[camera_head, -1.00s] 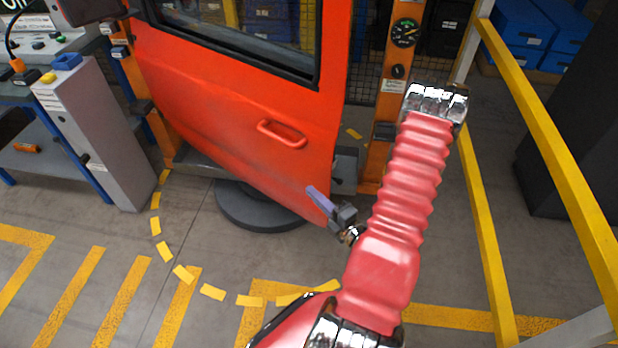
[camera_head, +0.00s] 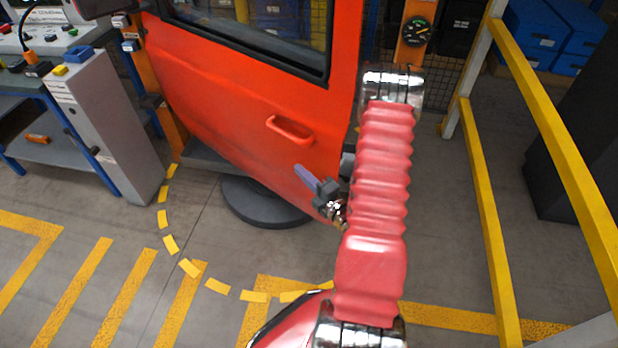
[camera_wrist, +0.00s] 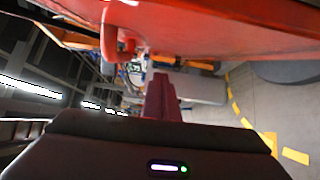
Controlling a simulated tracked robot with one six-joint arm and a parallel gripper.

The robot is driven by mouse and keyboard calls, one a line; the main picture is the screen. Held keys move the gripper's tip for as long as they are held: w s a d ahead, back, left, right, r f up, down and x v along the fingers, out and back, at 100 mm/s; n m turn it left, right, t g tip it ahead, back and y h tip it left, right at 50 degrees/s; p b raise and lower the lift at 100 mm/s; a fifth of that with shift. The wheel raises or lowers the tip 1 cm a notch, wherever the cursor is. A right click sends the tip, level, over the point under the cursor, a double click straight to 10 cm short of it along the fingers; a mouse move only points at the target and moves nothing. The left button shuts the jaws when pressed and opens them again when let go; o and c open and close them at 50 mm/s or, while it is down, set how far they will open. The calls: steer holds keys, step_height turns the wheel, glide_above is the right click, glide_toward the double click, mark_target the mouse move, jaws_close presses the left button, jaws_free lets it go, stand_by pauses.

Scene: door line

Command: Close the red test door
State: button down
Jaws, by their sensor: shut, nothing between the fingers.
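The red door (camera_head: 225,115) has a dark-framed window and a red pull handle (camera_head: 290,128). In the body view it stands ajar: its right edge is in front of the orange post (camera_head: 412,40) with a gap between. My gripper (camera_head: 303,175) is shut and empty in front of the door's lower right part, below the handle. I cannot tell whether it touches the panel. In the wrist view the door (camera_wrist: 230,28) fills the top, with the handle (camera_wrist: 112,35) at upper left and my shut fingers (camera_wrist: 160,90) below it. My arm hides part of the door edge and post.
A grey cabinet (camera_head: 105,130) and a workbench stand at left. A dark round base (camera_head: 262,205) is under the door. Yellow dashes (camera_head: 188,267) curve across the floor. Yellow rails (camera_head: 545,110) stand at right. The floor in front is open.

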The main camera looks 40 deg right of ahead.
mark_target(310, 164)
steer(key=shift+w+d, duration=0.3)
steer(key=shift+d, duration=0.7)
steer(key=shift+w+d, duration=0.25)
steer(key=shift+d, duration=0.75)
steer(key=shift+d, duration=0.1)
